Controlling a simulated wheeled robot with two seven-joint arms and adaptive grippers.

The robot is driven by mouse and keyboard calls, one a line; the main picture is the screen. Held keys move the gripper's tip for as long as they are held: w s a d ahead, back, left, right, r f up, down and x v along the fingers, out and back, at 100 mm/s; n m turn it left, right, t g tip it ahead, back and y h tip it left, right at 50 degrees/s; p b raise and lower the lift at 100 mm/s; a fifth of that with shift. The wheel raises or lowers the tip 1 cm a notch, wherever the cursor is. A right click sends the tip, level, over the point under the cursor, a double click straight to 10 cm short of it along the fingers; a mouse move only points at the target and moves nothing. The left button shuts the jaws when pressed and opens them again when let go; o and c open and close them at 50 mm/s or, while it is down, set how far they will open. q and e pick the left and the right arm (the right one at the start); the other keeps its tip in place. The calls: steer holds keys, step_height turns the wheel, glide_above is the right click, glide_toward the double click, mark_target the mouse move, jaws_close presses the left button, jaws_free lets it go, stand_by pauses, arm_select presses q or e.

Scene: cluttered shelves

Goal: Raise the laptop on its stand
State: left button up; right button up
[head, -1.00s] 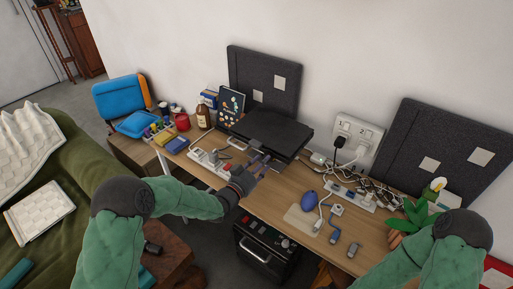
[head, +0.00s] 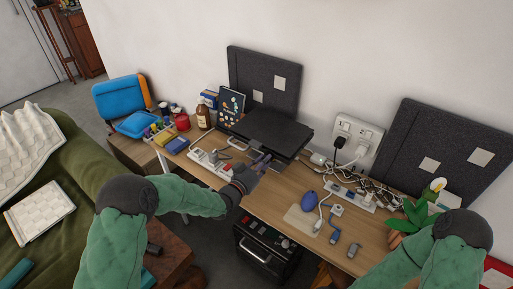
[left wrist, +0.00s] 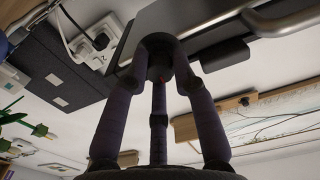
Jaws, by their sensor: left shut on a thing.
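The closed black laptop (head: 272,128) lies flat on its stand at the back of the desk. A pale curved bar (head: 237,143) shows at the stand's front left; a metal bar also shows in the left wrist view (left wrist: 292,20). My left gripper (head: 262,161) is at the stand's front edge, its fingers closed together there. In the left wrist view my left gripper (left wrist: 160,48) reaches up to the underside of a grey plate, and its fingertips hide the exact contact. My right arm shows at lower right, but its gripper is out of view.
A power strip (head: 208,163) lies left of my left gripper. A bottle (head: 203,117) and a dark book (head: 231,104) stand left of the laptop. A blue mouse (head: 309,197), cables and a plant (head: 416,214) are to the right. The wall is close behind.

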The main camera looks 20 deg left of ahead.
arm_select(q)
step_height(320, 180, up, 7)
steer(key=p, duration=0.3)
steer(key=shift+r, duration=0.15)
stand_by(0.9)
steer(key=o, duration=1)
steer(key=shift+o, duration=0.2)
steer(key=shift+s, duration=0.1)
steer(key=shift+p+v, duration=0.3)
steer(key=shift+v, duration=2.05)
